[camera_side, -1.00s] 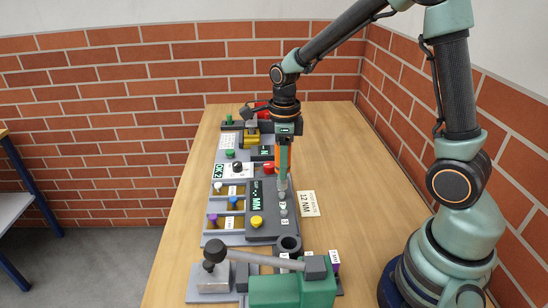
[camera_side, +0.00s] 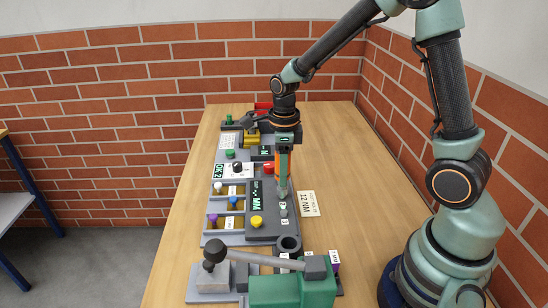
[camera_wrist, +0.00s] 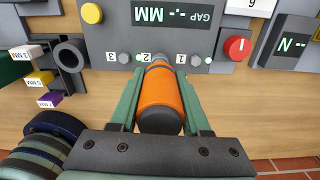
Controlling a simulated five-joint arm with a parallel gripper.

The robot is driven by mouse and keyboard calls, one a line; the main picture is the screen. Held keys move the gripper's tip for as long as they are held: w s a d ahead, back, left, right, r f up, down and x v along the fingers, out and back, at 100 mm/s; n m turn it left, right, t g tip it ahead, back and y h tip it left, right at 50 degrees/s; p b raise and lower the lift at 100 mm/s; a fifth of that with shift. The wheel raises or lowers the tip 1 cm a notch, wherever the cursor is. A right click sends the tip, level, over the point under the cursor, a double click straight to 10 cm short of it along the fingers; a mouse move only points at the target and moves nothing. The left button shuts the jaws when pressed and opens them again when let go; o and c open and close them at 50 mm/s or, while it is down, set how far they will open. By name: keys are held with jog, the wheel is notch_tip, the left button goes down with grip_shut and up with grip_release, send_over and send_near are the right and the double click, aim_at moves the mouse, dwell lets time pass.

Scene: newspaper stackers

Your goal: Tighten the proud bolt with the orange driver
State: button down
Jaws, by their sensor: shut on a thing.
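My gripper (camera_side: 284,160) is shut on the orange driver (camera_wrist: 162,98), which stands upright over the grey gap panel (camera_side: 262,195). In the wrist view the driver's shank meets the panel edge beside the label 2 (camera_wrist: 146,57). The driver hides the bolt there, so I cannot tell its height or how well the tip is seated. Bolt 3 (camera_wrist: 124,58) and bolt 1 (camera_wrist: 195,60) show on either side. The gap display (camera_wrist: 160,14) shows dashes. In the wrist view my gripper (camera_wrist: 160,95) has one green finger along each side of the driver.
A card reading 12 NM (camera_side: 308,204) lies right of the panel. A dark round holder (camera_side: 288,244) and a green device with a long grey lever (camera_side: 288,288) stand nearer the camera. A yellow knob (camera_side: 257,221) and red knob (camera_side: 268,168) flank the display. Bare wooden table (camera_side: 350,240) lies to the right.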

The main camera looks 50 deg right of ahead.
jog(key=shift+f, duration=0.5)
dwell(2.4)
jog(key=shift+r, duration=2.55)
